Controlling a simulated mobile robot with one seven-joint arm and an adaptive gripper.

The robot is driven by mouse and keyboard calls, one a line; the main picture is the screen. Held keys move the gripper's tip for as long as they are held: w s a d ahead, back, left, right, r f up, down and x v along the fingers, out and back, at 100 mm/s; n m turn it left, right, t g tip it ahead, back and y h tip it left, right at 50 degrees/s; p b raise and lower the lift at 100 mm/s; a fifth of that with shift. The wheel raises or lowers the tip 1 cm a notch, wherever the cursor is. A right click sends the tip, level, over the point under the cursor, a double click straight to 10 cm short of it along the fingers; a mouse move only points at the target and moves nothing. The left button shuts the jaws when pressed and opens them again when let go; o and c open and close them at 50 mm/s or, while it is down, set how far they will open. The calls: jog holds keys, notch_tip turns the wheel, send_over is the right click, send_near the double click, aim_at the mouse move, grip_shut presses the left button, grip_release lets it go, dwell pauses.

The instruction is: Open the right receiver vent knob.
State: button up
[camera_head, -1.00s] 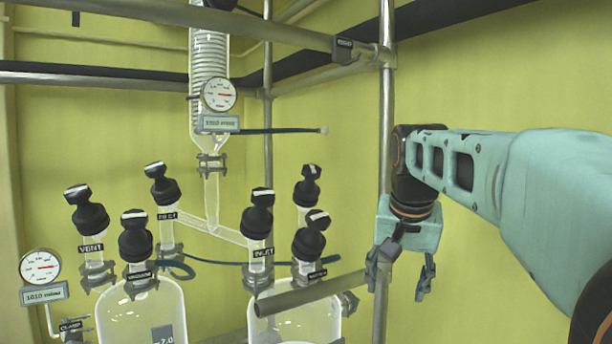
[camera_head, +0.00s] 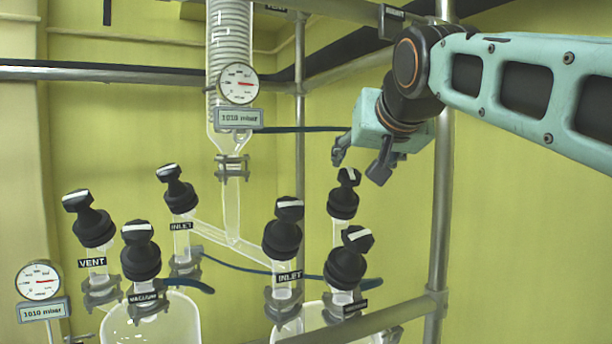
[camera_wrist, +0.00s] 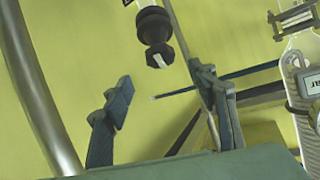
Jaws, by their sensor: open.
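The right receiver carries black knobs with white top stripes on glass necks. One knob (camera_head: 282,240) has an INLET label. The front knob (camera_head: 346,262) has a label too small to read. The rear knob (camera_head: 343,200) shows no readable label, so I cannot confirm which is the vent. My gripper (camera_head: 360,164) is open and empty, tilted down just above the rear knob, apart from it. In the wrist view, a black knob (camera_wrist: 155,28) with a white stripe lies beyond and between my open fingers (camera_wrist: 165,92), not touching them.
A vertical steel post (camera_head: 440,215) stands right of the knobs, close to my arm. A horizontal rail (camera_head: 370,322) crosses the front. The coil condenser (camera_head: 229,60) with its gauge (camera_head: 238,83) and a dark hose (camera_head: 300,129) is left of my gripper. The left receiver's knobs (camera_head: 91,226) stand farther left.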

aim_at(353, 175)
jog(key=p+x, duration=0.2)
jog(key=x, duration=0.8)
jog(key=shift+w+f, duration=0.2)
jog(key=c, duration=1.2)
jog(key=shift+o, duration=0.2)
jog(key=shift+n+y+p, duration=0.4)
jog(key=shift+n+p, duration=0.15)
jog(key=shift+n, duration=0.05)
jog(key=shift+n, duration=0.3)
jog(key=shift+d+f+n+g+y+b, duration=0.1)
jog(key=shift+n+g+y+b, duration=0.2)
jog(key=shift+n+y+b, duration=1.1)
jog(key=shift+n+g+y+p, duration=0.5)
jog(key=shift+n+y, duration=0.5)
jog(key=shift+n, duration=1.3)
